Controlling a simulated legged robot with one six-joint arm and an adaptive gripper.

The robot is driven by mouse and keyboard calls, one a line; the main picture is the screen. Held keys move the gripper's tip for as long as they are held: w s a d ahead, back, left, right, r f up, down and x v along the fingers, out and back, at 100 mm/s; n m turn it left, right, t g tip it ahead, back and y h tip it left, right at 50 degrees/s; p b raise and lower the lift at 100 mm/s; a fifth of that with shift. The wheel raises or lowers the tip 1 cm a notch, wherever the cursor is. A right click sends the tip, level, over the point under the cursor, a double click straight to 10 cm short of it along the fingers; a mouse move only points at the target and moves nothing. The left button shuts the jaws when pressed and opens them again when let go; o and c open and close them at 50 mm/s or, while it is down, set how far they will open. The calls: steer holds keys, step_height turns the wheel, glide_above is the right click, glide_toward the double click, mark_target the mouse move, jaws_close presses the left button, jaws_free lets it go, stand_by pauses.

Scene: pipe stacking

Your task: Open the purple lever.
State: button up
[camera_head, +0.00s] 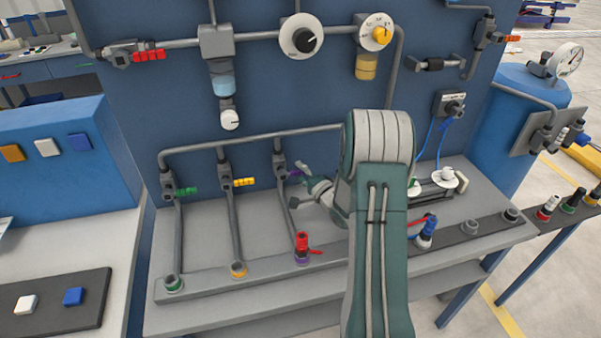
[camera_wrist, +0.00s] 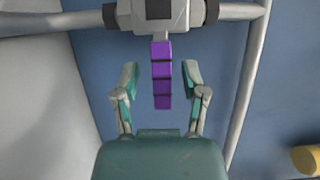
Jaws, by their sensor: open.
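The purple lever (camera_wrist: 162,75) sits on a grey valve on a pipe. In the wrist view it points from the valve body (camera_wrist: 158,12) down toward my gripper. My gripper (camera_wrist: 161,75) is open, with one finger on each side of the lever and a gap visible on both sides. In the head view only a small part of the purple lever (camera_head: 295,174) shows beside my gripper (camera_head: 300,185). My arm hides the area to the right of it.
Valves with a green lever (camera_head: 187,191) and a yellow lever (camera_head: 244,182) stand to the left on parallel pipes. A red-handled piece (camera_head: 302,243) stands on the rail below. A blue wall panel (camera_head: 135,105) lies behind the pipes.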

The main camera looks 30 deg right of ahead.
mark_target(294, 171)
jaws_close()
steer(key=shift+r+n, duration=0.1)
steer(key=shift+n, duration=0.2)
steer(key=r+n+g, duration=0.1)
steer(key=r+n, duration=0.1)
steer(key=n, duration=0.1)
steer(key=shift+a+n+g, duration=0.25)
steer(key=shift+n+g, duration=0.05)
steer(key=shift+g, duration=0.1)
steer(key=r+n+h, duration=0.1)
steer(key=a+n+g, duration=0.1)
steer(key=n, duration=0.1)
steer(key=shift+w+a+r+h, duration=0.15)
steer(key=shift+w+r+h, duration=0.05)
steer(key=shift+r+h, duration=0.2)
steer(key=n, duration=0.1)
steer(key=a+n+g+h, duration=0.1)
steer(key=n, duration=0.1)
steer(key=shift+w+a+r, duration=0.2)
steer(key=shift+a+r, duration=0.05)
steer(key=shift+r, duration=0.1)
steer(key=shift+w+a+r+n+g+h, duration=0.15)
steer(key=shift+a+n+g+h, duration=0.2)
steer(key=shift+a+n+h, duration=0.4)
steer(key=shift+w+a+n+g+h, duration=0.1)
steer(key=shift+a+n+g+h, duration=0.35)
steer(key=shift+n, duration=0.5)
steer(key=shift+d, duration=0.15)
